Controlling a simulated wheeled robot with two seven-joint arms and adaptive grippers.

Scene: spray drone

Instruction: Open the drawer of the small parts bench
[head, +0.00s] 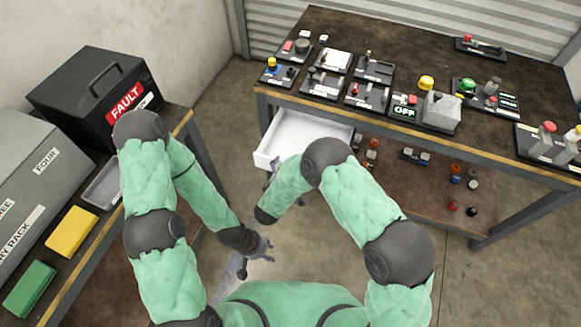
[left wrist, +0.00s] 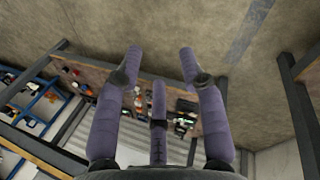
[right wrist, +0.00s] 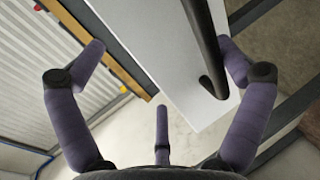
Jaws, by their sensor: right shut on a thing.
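The small parts bench (head: 340,35) stands at the back, its dark top covered with small devices. Its white drawer (head: 300,128) sticks out under the top's left front, so it is open at least partway, and its inside looks empty. My right gripper (head: 273,166) is at the drawer's front, mostly hidden behind my right forearm. In the right wrist view, the dark drawer handle (right wrist: 206,45) runs along the white front between the fingers, and my right gripper (right wrist: 165,50) is shut on it. My left gripper (left wrist: 160,62) is open and empty, low over the floor (head: 270,272).
A left-hand bench holds a black FAULT box (head: 95,90), a grey cabinet (head: 35,160), a grey tray (head: 105,185), a yellow block (head: 71,231) and a green block (head: 30,288). Several small parts lie on the lower shelf (head: 430,190). Clear floor lies between the benches.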

